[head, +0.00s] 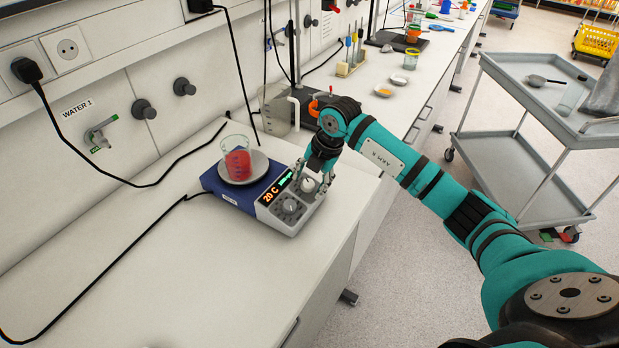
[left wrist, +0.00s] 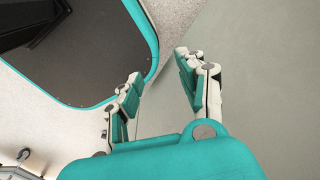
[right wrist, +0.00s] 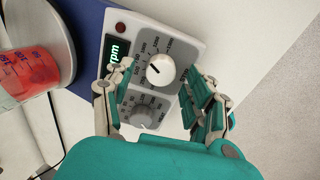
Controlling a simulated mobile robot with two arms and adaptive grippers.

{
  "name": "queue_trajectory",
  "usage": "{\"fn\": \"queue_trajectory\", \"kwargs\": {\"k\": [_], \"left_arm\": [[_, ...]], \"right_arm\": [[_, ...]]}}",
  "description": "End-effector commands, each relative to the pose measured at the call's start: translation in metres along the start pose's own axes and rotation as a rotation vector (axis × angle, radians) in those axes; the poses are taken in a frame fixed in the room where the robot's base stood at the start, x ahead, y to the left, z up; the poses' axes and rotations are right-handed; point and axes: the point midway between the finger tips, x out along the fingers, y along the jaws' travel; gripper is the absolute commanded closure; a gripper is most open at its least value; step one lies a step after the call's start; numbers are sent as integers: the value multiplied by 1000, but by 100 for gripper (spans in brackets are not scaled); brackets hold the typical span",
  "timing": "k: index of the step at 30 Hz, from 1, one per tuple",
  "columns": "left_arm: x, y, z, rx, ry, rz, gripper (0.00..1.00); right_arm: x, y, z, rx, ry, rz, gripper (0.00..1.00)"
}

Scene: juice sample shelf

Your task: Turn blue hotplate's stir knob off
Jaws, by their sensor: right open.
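The blue hotplate (head: 226,188) stands on the white bench with a beaker of red liquid (head: 237,163) on its round plate. Its grey front panel has an orange "20 C" display and a green display, which reads "rpm" in the right wrist view. The white stir knob (right wrist: 160,69) has a dark pointer mark and a number scale around it. The grey heat knob (right wrist: 140,116) is beside it. My right gripper (right wrist: 161,82) is open over the panel, its fingertips on either side of the stir knob; contact is unclear. My left gripper (left wrist: 157,72) is open and empty, away from the hotplate.
Black cables (head: 95,168) run along the bench at the wall. A grey cart (head: 530,160) stands across the aisle.

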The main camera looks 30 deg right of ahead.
Motion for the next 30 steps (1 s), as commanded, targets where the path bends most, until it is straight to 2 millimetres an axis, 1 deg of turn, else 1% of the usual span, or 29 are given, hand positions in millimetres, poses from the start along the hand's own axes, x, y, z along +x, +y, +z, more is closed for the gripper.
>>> {"fn": "queue_trajectory", "kwargs": {"k": [4, 11, 24, 30], "left_arm": [[-2, 0, -1, -1, 1, 0, 60], [-1, 0, -1, -1, 1, 0, 60], [-1, 0, -1, 0, 1, 0, 60], [0, 0, 0, 0, 0, 0, 60]], "right_arm": [[7, 0, 0, 0, 1, -1, 45], [7, 0, 0, -1, 0, 0, 45], [7, 0, 0, 0, 0, 0, 100], [7, 0, 0, -13, -1, 0, 100]]}}
